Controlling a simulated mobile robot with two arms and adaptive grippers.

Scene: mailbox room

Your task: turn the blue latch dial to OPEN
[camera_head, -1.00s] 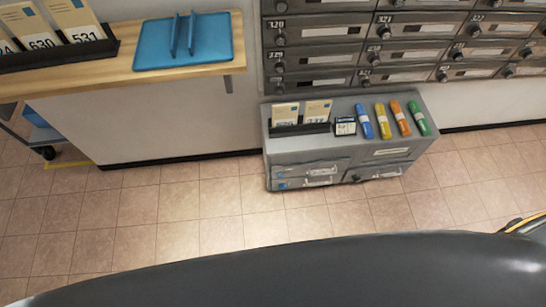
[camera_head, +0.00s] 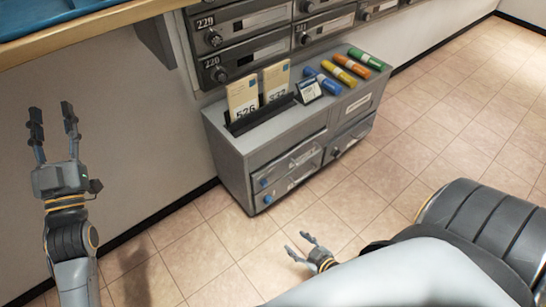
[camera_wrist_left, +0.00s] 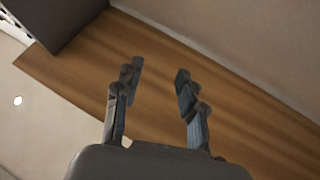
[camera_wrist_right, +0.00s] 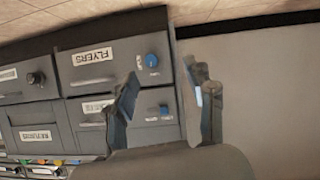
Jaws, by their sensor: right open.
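Two blue dials sit on the left-hand drawers of a low grey cabinet (camera_head: 236,160): an upper one (camera_head: 264,182) and a lower one (camera_head: 267,199). The right wrist view shows the cabinet upside down, with one blue dial (camera_wrist_right: 151,60) on the FLYERS drawer and another blue dial (camera_wrist_right: 163,109) on the neighbouring drawer. OPEN markings are too small to read. My right gripper (camera_head: 298,244) is open and empty, low in front of the cabinet; its fingers (camera_wrist_right: 167,85) show apart. My left gripper (camera_head: 52,120) is open and empty, left of the cabinet.
Envelopes (camera_head: 243,97) in a black rack, a small card (camera_head: 309,90) and several coloured rolls (camera_head: 350,68) stand on the cabinet. Mailboxes (camera_head: 250,45) are above. A wooden counter (camera_head: 100,36) is at upper left. The tiled floor (camera_head: 215,255) in front is clear.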

